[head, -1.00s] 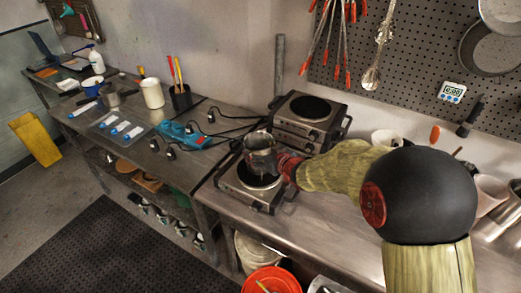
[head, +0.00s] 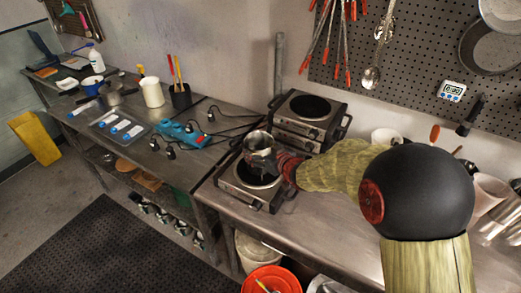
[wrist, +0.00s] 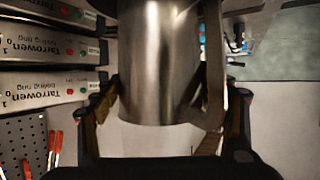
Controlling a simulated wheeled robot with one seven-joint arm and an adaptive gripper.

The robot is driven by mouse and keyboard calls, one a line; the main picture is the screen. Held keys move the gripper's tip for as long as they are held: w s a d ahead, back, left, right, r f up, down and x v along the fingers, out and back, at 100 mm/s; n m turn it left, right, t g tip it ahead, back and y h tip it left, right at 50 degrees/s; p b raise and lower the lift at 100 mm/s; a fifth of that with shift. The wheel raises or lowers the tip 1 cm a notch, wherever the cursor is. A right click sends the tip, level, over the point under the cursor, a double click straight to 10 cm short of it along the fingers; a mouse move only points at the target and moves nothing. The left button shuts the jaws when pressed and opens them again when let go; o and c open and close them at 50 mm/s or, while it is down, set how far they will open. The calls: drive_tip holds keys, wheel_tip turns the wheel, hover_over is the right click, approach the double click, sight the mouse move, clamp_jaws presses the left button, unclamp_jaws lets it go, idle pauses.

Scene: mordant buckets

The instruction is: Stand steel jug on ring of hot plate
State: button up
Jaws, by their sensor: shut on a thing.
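The steel jug (head: 257,141) is held in my gripper (head: 268,162), above the front hot plate (head: 238,194). In the wrist view the jug (wrist: 158,65) is a shiny metal cylinder between the two fingers of my gripper (wrist: 165,112), which are shut on it. A strap-like handle shows at its right side. The dark ring (head: 252,179) of the front hot plate is partly visible below the jug and gripper. The jug appears apart from the ring, but the exact gap is hard to tell.
A stack of similar hot plates (head: 300,133) stands right behind, with a bare dark ring (head: 310,106) on top. Cables lie to the left. The steel counter (head: 305,215) in front is clear.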

drive_tip(key=shift+w, duration=0.1)
idle(0.4)
drive_tip(key=o, duration=2)
drive_tip(key=shift+f, duration=0.1)
drive_tip(key=shift+f, duration=0.2)
drive_tip(key=v, duration=1.2)
drive_tip(key=shift+d+r, duration=0.1)
